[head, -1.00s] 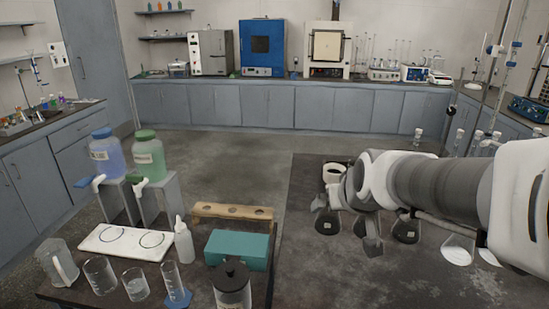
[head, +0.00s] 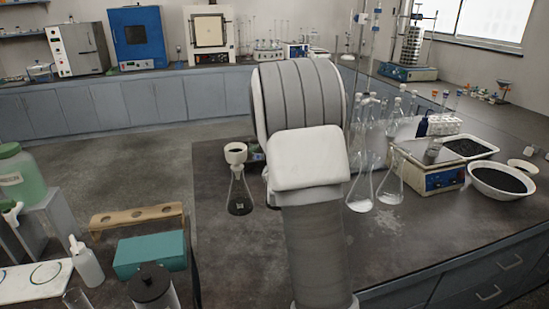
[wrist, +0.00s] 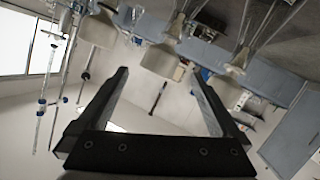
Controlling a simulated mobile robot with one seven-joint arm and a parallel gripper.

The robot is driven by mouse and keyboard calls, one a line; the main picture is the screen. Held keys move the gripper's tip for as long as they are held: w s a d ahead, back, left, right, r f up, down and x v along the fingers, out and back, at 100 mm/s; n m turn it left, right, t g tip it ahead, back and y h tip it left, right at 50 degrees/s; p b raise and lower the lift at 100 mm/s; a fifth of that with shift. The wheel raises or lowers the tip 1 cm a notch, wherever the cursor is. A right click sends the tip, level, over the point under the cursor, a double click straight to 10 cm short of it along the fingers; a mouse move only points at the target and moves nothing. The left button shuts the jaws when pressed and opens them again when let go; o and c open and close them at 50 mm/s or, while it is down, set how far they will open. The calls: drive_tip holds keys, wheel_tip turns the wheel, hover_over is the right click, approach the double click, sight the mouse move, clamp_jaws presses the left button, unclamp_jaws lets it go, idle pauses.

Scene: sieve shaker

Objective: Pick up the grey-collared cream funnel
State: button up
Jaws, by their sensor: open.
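A cream funnel (head: 236,152) sits in the neck of a clear flask (head: 240,196) with dark contents, left of my arm in the head view. I cannot make out a grey collar on it. In the wrist view, which is upside down, several cream funnels show along the top: one at left (wrist: 97,29), one in the middle (wrist: 160,61) and one at right (wrist: 237,62). Their collar colours are unclear. My gripper (wrist: 158,73) is open, with nothing between its fingers. In the head view it is hidden behind my arm.
Glass flasks with white contents (head: 360,204) stand right of my arm. Further right are a balance (head: 430,178) and a bowl of black grains (head: 500,181). A teal box (head: 150,254) and a wooden rack (head: 137,220) are on the left. The bench's front right is clear.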

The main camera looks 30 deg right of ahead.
drive_tip(key=x, duration=1)
drive_tip(key=shift+w+d+f+p, duration=0.2)
drive_tip(key=shift+w+p, duration=0.1)
drive_tip(key=shift+p, duration=0.1)
drive_tip(key=shift+p+x, duration=0.3)
drive_tip(key=shift+x, duration=2.85)
drive_tip(key=shift+w+a, duration=0.1)
drive_tip(key=shift+a, duration=0.1)
drive_tip(key=c, duration=1.2)
